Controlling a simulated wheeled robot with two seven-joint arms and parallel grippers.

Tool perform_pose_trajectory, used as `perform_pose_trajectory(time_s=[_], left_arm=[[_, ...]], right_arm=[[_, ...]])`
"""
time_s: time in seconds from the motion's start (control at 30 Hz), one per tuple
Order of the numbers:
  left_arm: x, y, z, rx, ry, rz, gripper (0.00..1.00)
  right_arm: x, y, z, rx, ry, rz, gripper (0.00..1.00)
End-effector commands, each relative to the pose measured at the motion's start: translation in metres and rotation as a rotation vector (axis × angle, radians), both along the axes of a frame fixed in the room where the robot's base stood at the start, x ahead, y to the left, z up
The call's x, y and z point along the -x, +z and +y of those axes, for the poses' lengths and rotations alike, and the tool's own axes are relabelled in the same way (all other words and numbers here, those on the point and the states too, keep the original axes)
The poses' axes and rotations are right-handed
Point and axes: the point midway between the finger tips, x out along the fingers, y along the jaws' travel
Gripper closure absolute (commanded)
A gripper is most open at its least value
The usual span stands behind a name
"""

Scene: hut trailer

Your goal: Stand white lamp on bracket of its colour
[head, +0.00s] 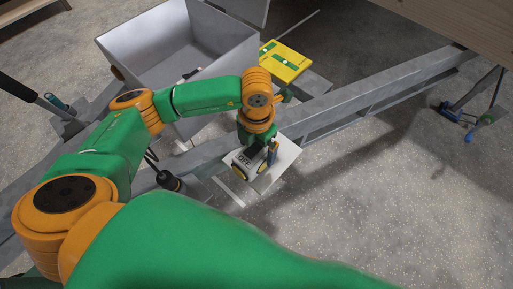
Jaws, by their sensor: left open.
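My left gripper (262,160) reaches down over a white plate (288,156) beside the trailer's grey beam; its jaws are open. The plate looks like the white bracket, with its top partly covered by the gripper. A small whitish block with dark parts shows at the gripper's jaws; I cannot tell whether it is the white lamp or part of the gripper. No separate white lamp can be made out. A yellow bracket (286,61) with green marks stands farther back, past the beam. My right gripper is not in view.
A grey open box (183,43) stands on the trailer frame at the back left. The long grey beam (375,92) crosses to the upper right. A wooden edge (470,22) hangs at the top right. Speckled floor on the right is mostly clear.

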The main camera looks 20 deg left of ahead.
Motion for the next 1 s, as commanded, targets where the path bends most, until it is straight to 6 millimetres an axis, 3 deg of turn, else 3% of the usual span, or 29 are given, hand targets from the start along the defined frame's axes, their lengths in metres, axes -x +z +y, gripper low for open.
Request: perform_pose_trajectory(time_s=[0.2,0.4,1.0], left_arm=[[-0.001,0.064,0.0,0.0,-0.002,-0.008,0.0],[-0.001,0.1,0.0,-0.001,0.0,-0.004,0.0],[0.0,0.106,0.0,-0.001,-0.001,-0.001,0.0]], right_arm=[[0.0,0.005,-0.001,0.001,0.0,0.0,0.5],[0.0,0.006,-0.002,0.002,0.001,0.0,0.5],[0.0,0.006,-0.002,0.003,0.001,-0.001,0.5]])
